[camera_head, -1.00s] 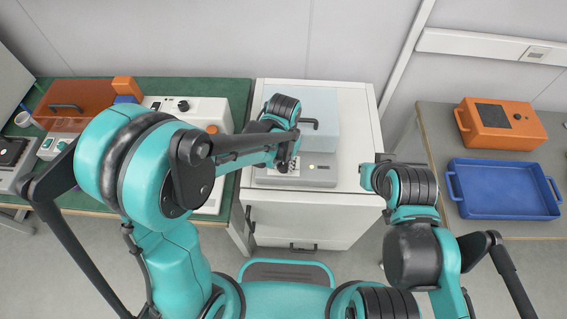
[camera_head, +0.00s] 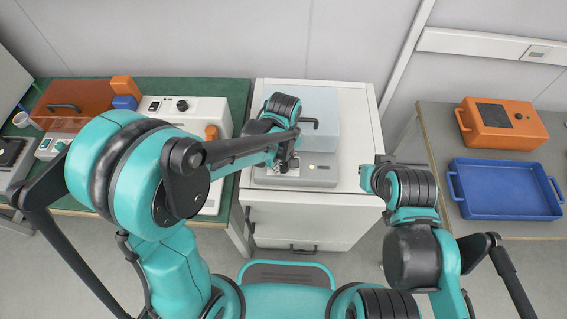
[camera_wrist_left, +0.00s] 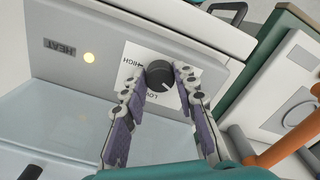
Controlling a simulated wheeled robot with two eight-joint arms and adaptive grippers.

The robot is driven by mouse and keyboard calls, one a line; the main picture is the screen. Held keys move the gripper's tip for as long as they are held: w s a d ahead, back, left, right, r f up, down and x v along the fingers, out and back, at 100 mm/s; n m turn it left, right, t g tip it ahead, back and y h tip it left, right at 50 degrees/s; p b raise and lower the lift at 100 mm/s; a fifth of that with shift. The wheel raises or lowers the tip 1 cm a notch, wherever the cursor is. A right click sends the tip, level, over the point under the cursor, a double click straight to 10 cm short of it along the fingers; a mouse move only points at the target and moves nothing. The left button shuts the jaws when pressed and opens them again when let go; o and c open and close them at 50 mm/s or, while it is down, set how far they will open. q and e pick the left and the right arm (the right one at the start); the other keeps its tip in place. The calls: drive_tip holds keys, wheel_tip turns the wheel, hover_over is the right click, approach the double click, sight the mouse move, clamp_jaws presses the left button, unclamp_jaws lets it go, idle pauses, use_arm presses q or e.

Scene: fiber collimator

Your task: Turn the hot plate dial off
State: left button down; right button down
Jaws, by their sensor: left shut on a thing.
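The hot plate (camera_head: 318,176) is a grey-white unit on the white cabinet, with a clear bluish box-like cover (camera_head: 322,105) behind it. My left gripper (camera_wrist_left: 157,84) is shut on the dial, one finger on each side. In the head view this gripper (camera_head: 286,166) is at the unit's left front, partly hidden by its arm.
The white cabinet (camera_head: 300,215) stands between two benches. The left bench holds a white device (camera_head: 205,112) with a knob and an orange-brown case (camera_head: 72,98). The right bench holds an orange box (camera_head: 500,125) and a blue tray (camera_head: 503,190). My right arm is folded at the cabinet's right.

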sight(284, 166)
use_arm(q)
drive_tip(key=shift+n, duration=2.2)
drive_tip(key=c, duration=1.2)
unclamp_jaws()
wheel_tip(284, 166, up, 12)
